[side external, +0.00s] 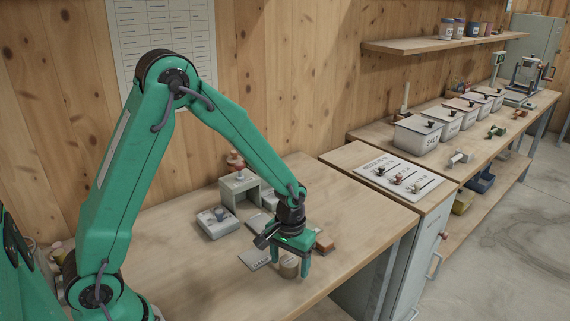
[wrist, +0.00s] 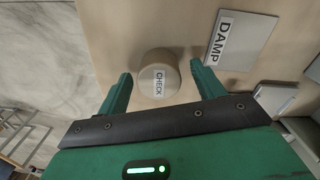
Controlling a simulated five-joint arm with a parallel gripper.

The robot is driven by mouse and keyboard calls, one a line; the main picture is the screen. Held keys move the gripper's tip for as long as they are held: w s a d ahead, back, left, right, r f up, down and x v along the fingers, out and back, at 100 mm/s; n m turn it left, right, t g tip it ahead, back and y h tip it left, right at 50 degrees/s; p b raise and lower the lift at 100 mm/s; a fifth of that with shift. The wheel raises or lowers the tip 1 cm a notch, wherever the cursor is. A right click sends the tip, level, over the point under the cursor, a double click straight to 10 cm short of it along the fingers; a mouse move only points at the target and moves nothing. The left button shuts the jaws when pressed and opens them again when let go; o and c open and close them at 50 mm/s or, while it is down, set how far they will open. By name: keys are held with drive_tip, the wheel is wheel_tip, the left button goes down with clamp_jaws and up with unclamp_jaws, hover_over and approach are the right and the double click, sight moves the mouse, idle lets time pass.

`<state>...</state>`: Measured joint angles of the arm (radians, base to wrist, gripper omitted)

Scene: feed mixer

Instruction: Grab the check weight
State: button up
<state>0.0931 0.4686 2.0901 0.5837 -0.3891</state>
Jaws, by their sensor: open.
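The check weight is a short tan cylinder with a white CHECK label on its top. In the wrist view the check weight (wrist: 159,80) stands on the tabletop, ahead of and between the two green fingers. In the side external view the check weight (side external: 289,267) shows low on the bench by the fingers. My gripper (side external: 291,269) is open and points down over the bench. In the wrist view my gripper (wrist: 158,84) has a finger on either side of the weight, with a visible gap on each side. The weight's lower side is partly hidden.
A plate marked DAMP (wrist: 240,38) lies right of the weight. A small scale (side external: 217,222), a grey box (side external: 240,190) and a brown block (side external: 324,241) stand nearby on the bench (side external: 180,270). The bench's front edge is close; its front left area is clear.

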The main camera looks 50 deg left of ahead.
sight(291, 259)
idle(0.4)
drive_tip(key=c, duration=1.3)
drive_tip(key=shift+r, duration=0.15)
drive_tip(key=shift+w+r, duration=0.1)
drive_tip(key=shift+r, duration=0.75)
wheel_tip(291, 259, up, 2)
drive_tip(key=shift+r, duration=0.15)
drive_tip(key=s+d+r, duration=0.2)
drive_tip(key=d, duration=0.1)
drive_tip(key=s+d+r, duration=0.2)
drive_tip(key=d, duration=0.1)
drive_tip(key=s+d+r, duration=0.2)
drive_tip(key=s+d, duration=0.1)
drive_tip(key=shift+d+r, duration=0.25)
drive_tip(key=shift+r, duration=0.15)
